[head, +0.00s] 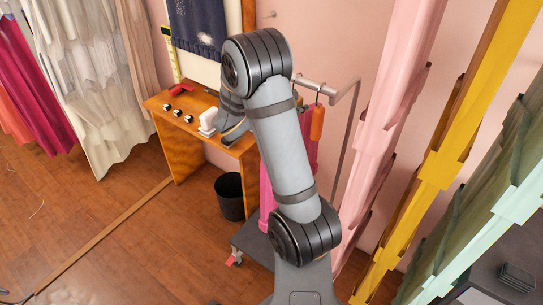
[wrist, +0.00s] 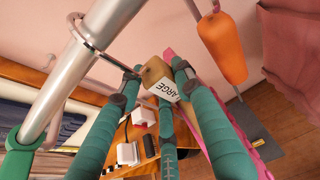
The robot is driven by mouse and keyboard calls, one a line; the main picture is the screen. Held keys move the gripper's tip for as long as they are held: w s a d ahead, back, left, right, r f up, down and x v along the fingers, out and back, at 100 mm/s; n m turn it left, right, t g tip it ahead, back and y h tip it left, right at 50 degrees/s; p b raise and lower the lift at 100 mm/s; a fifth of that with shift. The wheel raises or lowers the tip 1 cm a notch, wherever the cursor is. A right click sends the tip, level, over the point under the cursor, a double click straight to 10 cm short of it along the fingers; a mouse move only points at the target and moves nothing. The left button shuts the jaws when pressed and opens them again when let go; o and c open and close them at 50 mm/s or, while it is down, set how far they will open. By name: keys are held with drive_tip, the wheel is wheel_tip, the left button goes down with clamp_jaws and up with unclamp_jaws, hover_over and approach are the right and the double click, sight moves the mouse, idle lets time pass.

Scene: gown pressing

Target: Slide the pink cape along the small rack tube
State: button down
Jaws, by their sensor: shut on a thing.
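The pink cape (head: 266,205) hangs at the small rack, mostly behind my arm in the head view. In the wrist view a pink strip of it (wrist: 268,150) shows beside the right finger. The silver rack tube (wrist: 75,62) runs diagonally at the left; its end bend shows in the head view (head: 311,85). A metal hook loops around the tube and leads to a tan hanger block (wrist: 160,77) labelled "LARGE". My gripper (wrist: 157,70) has its teal fingers closed around this block.
An orange hanger piece (wrist: 222,47) hangs close on the right, also in the head view (head: 318,122). A wooden desk (head: 180,140) with small items stands left, a black bin (head: 229,197) below. Large pink, yellow and mint hangings fill the right.

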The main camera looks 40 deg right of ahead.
drive_tip(key=c, duration=1.1)
unclamp_jaws()
drive_tip(key=shift+a, duration=0.1)
drive_tip(key=shift+p+v, duration=0.45)
drive_tip(key=shift+v, duration=0.9)
drive_tip(key=v, duration=1.2)
drive_tip(key=shift+s+a, duration=0.1)
